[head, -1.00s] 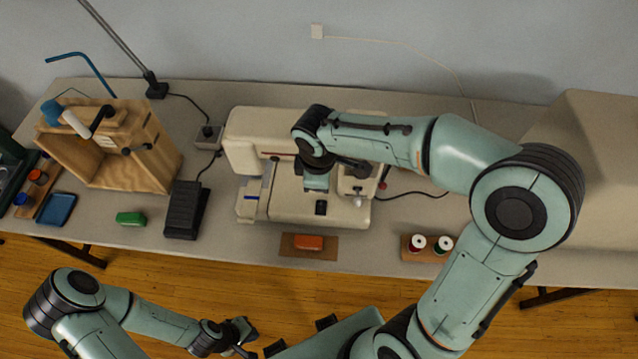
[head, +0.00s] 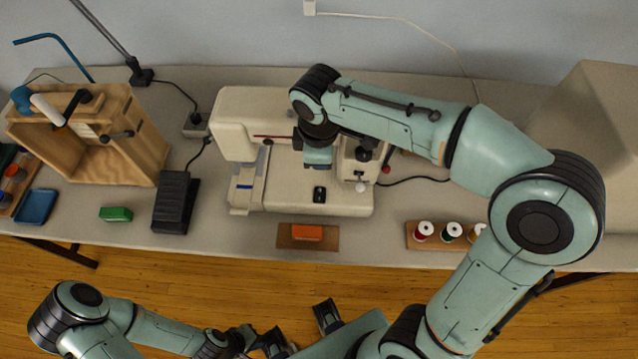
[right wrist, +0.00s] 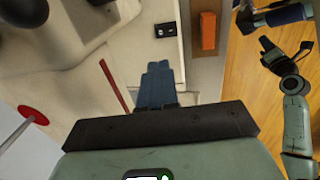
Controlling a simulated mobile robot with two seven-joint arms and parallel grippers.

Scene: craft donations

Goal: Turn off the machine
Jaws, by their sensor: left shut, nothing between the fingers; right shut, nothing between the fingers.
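The machine is a cream sewing machine (head: 240,120) lying along the table's middle. A small black rocker switch (head: 319,194) sits on its front plate; it also shows in the right wrist view (right wrist: 165,29). My right gripper (head: 318,163) is over the machine, behind the switch, its fingers mostly hidden in the head view. In the right wrist view its blue fingers (right wrist: 158,80) are shut and empty, pointing towards the switch with a gap between. My left gripper (head: 247,337) is shut and empty, low in front of the table, well away from the machine.
An orange block on a brown mat (head: 287,236) lies before the machine. Thread spools (head: 424,231) stand right. A black foot pedal (head: 175,203), green block (head: 116,214), blue tray (head: 36,207) and wooden box (head: 140,150) are left. A large beige box (head: 590,120) stands far right.

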